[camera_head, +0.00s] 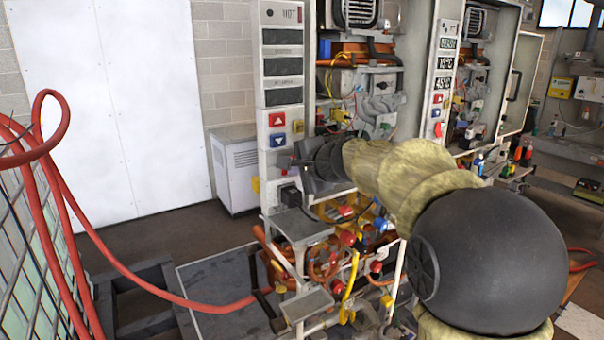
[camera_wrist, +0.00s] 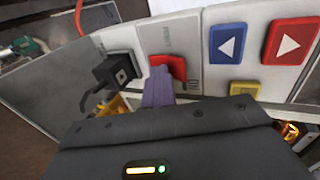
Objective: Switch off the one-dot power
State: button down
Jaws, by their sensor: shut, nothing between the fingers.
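A red switch (camera_wrist: 170,67) sits on the grey front panel of the left heater in the wrist view, between a black block-shaped fitting and the blue arrow button. My gripper (camera_wrist: 158,75) is shut and empty. Its narrow fingers reach up to the red switch and cover its lower left part; I cannot tell whether they touch it. No dot marking is readable. In the head view my gripper (camera_head: 286,162) is at the left heater's front panel (camera_head: 279,180), below the arrow buttons, and the red switch is hidden there.
A red arrow button (camera_wrist: 291,42) and a blue arrow button (camera_wrist: 228,43) are right of the switch. The black fitting (camera_wrist: 116,71) protrudes left of it. A second heater (camera_head: 440,90) stands to the right. Red hoses (camera_head: 120,265) hang at left. Pipes crowd the space below.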

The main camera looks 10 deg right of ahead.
jog(key=shift+a+r+p, duration=0.1)
jog(key=shift+r+p, duration=0.55)
jog(key=shift+r, duration=0.5)
